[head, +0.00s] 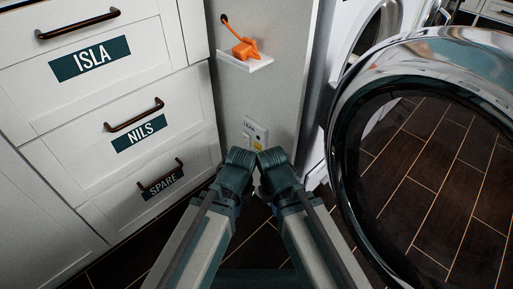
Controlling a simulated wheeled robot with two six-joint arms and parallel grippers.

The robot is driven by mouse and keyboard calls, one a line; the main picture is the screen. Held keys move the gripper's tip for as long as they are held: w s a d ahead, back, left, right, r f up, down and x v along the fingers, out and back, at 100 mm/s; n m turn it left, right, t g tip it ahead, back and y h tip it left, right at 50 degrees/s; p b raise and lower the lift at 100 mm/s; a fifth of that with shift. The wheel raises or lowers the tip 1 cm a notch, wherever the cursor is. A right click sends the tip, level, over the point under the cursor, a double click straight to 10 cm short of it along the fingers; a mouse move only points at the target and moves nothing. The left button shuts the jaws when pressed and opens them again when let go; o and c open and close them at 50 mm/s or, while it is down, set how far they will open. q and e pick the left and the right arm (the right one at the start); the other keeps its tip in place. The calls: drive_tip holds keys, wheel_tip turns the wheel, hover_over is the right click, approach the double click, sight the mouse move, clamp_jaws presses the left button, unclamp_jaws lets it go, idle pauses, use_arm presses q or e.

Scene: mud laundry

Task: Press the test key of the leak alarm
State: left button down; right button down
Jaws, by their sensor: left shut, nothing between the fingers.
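The leak alarm (262,131) is a small white box marked LEAK, low on the grey side panel between the drawers and the washer. A pale raised part shows at its left side and a round yellow spot on its lower face. I cannot tell for sure which part is the test key. My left gripper (240,159) is shut and empty, just below the alarm at its lower left. My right gripper (272,158) is beside it, at the alarm's lower right; its fingers are too hidden to judge. The alarm's lower edge is partly covered by the grippers.
White drawers labelled ISLA (88,57), NILS (139,133) and SPARE (162,183) stand on the left with protruding handles. An orange object (245,49) sits on a small white shelf (247,64) above the alarm. The open round washer door (343,150) blocks the right side.

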wheel_tip(320, 180, up, 23)
drive_tip(key=p, duration=2.3)
